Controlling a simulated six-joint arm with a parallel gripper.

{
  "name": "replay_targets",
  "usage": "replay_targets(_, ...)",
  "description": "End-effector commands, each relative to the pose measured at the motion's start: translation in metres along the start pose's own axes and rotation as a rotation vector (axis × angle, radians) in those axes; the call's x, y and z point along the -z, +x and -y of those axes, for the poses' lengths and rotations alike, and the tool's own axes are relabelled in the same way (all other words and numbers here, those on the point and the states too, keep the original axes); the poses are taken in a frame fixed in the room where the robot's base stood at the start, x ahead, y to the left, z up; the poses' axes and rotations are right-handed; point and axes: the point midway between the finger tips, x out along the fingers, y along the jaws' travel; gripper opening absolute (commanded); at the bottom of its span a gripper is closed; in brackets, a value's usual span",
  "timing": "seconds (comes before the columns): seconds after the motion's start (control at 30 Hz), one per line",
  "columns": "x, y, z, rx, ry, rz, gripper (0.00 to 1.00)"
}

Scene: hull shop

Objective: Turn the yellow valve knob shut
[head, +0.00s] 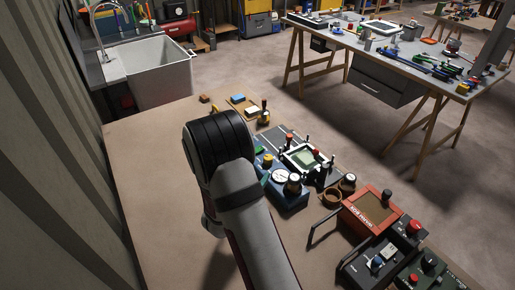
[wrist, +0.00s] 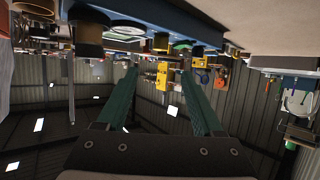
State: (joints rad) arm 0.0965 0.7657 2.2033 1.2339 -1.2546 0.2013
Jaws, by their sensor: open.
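The yellow valve knob (head: 268,158) sits on a blue box (head: 291,197) beside a round white gauge (head: 280,176). In the wrist view, which is upside down, a yellow piece that looks like the knob (wrist: 160,41) stands at the blue box's edge (wrist: 190,27), just past the fingertips. My gripper (wrist: 159,68) is open, with two green fingers apart and nothing held between them. The knob lies beyond the fingers and looks untouched. I cannot tell which way the knob is turned.
To the right of the blue box are a tan ring (head: 331,197), a red-framed box (head: 371,210) and dark control boxes (head: 385,262). A device with a screen (head: 304,158) stands behind. Small blocks (head: 238,99) lie at the back. The left of the bench (head: 150,160) is clear.

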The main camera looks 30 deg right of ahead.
Motion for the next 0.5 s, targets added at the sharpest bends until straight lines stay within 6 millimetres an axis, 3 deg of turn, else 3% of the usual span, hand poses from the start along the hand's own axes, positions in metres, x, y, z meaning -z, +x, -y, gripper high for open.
replay_targets(0.3,0.0,0.089,-0.001,0.0,0.003,0.001,0.68)
replay_targets(0.5,0.0,0.131,0.0,0.002,0.003,0.002,0.68)
